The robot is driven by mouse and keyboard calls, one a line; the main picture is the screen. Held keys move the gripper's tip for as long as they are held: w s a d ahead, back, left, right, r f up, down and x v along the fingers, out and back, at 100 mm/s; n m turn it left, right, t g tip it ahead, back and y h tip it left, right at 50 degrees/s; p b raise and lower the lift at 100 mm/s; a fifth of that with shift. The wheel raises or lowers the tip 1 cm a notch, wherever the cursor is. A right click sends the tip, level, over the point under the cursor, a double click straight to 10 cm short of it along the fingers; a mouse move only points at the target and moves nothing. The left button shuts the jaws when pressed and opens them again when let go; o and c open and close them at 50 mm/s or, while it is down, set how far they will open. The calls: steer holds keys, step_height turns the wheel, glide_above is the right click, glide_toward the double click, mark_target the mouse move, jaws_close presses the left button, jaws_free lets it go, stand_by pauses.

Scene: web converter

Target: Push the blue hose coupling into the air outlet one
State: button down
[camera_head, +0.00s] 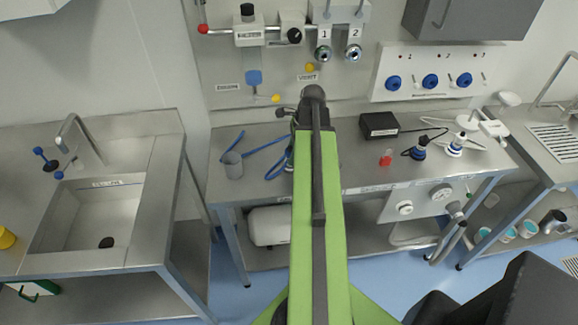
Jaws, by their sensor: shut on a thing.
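My green arm reaches over the steel bench, and my gripper (286,112) is at its far end, mostly hidden by the arm. A blue hose (262,148) runs along the bench and up behind the arm towards my gripper. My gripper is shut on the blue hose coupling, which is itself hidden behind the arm. Air outlet one (324,54) is a round metal socket under the label "1" on the wall panel. It lies above and right of my gripper, apart from it. A similar outlet two (354,53) sits just right of it.
A grey cup (232,165) stands on the bench left of my arm. A black box (379,125), a red item (386,158) and blue-white fittings (418,150) stand to the right. A valve panel with blue knobs (430,81) is on the wall. A sink (88,215) is at left.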

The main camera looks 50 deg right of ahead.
steer(key=shift+r+p, duration=3.85)
steer(key=shift+r, duration=0.15)
steer(key=shift+f, duration=0.1)
steer(key=shift+s+f, duration=0.1)
